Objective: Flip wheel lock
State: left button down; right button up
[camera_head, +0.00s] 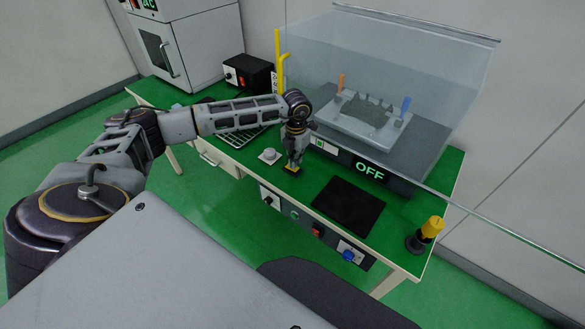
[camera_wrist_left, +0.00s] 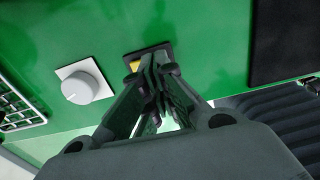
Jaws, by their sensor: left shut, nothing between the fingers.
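A small black plate with a yellow part (camera_wrist_left: 135,64) is set in the green table top, mostly hidden behind my left fingers in the left wrist view. In the head view its orange-yellow edge (camera_head: 291,171) shows just under the fingertips. The frames do not say whether it is the wheel lock, and its position cannot be read. My left gripper (camera_head: 293,164) points down at it with its fingers shut and empty. In the left wrist view the fingertips (camera_wrist_left: 162,66) overlap the plate; I cannot tell whether they touch it. My right gripper is not in view.
A grey round knob (camera_head: 269,155) is left of the plate. A black pad (camera_head: 348,205) lies to the right. A clear-walled case (camera_head: 400,70) with an OFF display (camera_head: 370,172) stands behind. A yellow-topped button (camera_head: 432,228) is at the right corner.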

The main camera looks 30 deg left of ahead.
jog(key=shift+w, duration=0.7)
pick_arm(q)
jog(key=shift+f, duration=0.25)
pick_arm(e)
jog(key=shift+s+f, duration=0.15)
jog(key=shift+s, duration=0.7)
pick_arm(q)
jog(key=shift+f, duration=0.15)
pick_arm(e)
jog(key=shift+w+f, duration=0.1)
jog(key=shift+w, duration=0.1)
pick_arm(q)
jog(key=shift+f+b, duration=0.1)
jog(key=shift+b, duration=0.25)
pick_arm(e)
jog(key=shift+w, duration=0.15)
